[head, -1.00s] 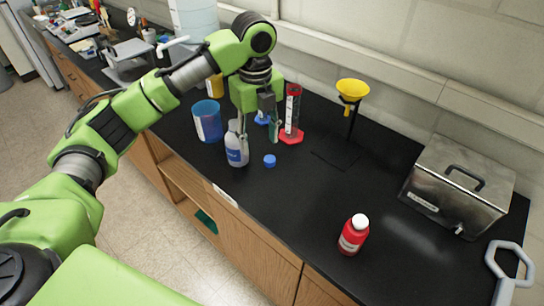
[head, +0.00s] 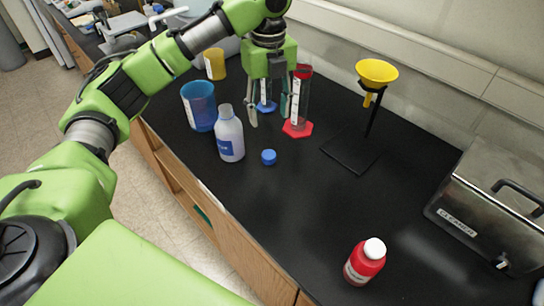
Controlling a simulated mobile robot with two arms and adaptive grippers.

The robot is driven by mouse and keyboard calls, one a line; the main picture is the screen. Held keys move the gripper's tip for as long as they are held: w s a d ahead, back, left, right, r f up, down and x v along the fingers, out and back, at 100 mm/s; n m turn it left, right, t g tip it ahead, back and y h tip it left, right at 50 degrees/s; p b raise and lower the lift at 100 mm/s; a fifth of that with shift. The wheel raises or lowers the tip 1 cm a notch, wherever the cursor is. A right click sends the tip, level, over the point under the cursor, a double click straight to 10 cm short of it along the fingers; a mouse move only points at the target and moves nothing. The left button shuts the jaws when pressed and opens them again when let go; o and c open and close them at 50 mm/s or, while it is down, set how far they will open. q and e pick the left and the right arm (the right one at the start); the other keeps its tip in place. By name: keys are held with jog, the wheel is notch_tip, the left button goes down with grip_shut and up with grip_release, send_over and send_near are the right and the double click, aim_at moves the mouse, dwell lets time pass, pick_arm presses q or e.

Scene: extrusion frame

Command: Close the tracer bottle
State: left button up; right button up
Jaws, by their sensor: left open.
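A translucent white bottle with a blue label (head: 229,138) stands upright and uncapped near the front edge of the black bench. A small blue cap (head: 268,157) lies on the bench just right of it, apart from it. No label text is readable enough to tell which bottle is the tracer bottle. My left gripper (head: 268,118) points down, open and empty, behind and to the right of the bottle, beyond the cap in the picture. A red bottle with a white cap (head: 365,262) stands closed at the front right. My right gripper is out of view.
A blue beaker (head: 199,107) stands left of the bottle. A red-based cylinder (head: 299,128) and a blue-based one (head: 265,105) stand close to my gripper. A yellow funnel on a black stand (head: 376,73) and a metal bath (head: 490,213) are right. The middle front is clear.

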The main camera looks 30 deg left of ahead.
pick_arm(q)
jog(key=p, duration=0.2)
send_over(269, 154)
notch_tip(269, 154, down, 7)
jog(key=shift+a+f, duration=0.1)
jog(key=shift+w+f, duration=0.1)
jog(key=shift+f, duration=0.45)
jog(key=shift+f, duration=0.5)
notch_tip(269, 154, down, 4)
jog(key=shift+r+p, duration=0.2)
jog(key=shift+p, duration=0.7)
jog(key=shift+f, duration=0.3)
jog(key=shift+c, duration=0.3)
